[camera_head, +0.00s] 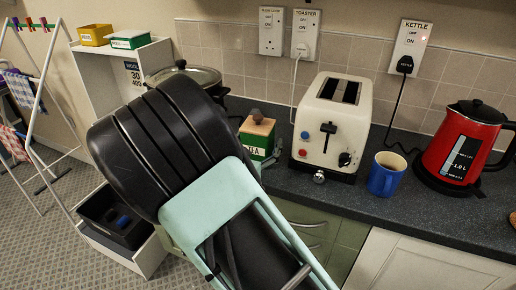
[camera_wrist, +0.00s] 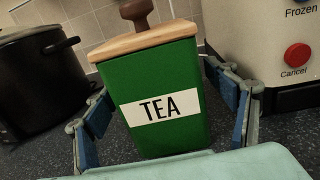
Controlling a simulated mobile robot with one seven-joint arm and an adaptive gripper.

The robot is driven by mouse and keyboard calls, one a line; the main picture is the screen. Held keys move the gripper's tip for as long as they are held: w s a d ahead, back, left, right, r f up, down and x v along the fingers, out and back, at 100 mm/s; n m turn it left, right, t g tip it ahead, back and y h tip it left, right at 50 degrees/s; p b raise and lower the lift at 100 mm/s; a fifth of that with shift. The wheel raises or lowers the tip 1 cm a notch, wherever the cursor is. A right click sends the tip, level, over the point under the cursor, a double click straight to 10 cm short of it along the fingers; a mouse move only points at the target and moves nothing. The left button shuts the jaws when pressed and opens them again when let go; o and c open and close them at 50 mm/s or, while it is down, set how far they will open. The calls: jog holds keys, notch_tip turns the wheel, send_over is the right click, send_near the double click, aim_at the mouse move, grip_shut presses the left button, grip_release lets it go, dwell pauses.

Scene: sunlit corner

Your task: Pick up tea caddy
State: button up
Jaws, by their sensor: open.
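The tea caddy (camera_wrist: 165,85) is a green square box with a white TEA label, a pale wooden lid and a dark knob. It stands upright on the counter in the wrist view. My gripper (camera_wrist: 163,128) is open, with one blue-padded finger on each side of the caddy's lower part. I cannot tell whether either finger touches it. In the head view the caddy (camera_head: 257,136) stands left of the toaster, its lower left hidden by my arm. There, most of my gripper is hidden behind my arm.
The cream toaster (camera_head: 331,125) stands close on the caddy's right, and a dark lidded pot (camera_wrist: 40,80) on its left. A blue mug (camera_head: 385,175) and a red kettle (camera_head: 463,145) stand further right on the dark counter (camera_head: 440,212). Wall sockets are behind.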

jog(key=shift+c, duration=0.4)
jog(key=c, duration=1.5)
jog(key=shift+r, duration=0.1)
jog(key=shift+c, duration=0.6)
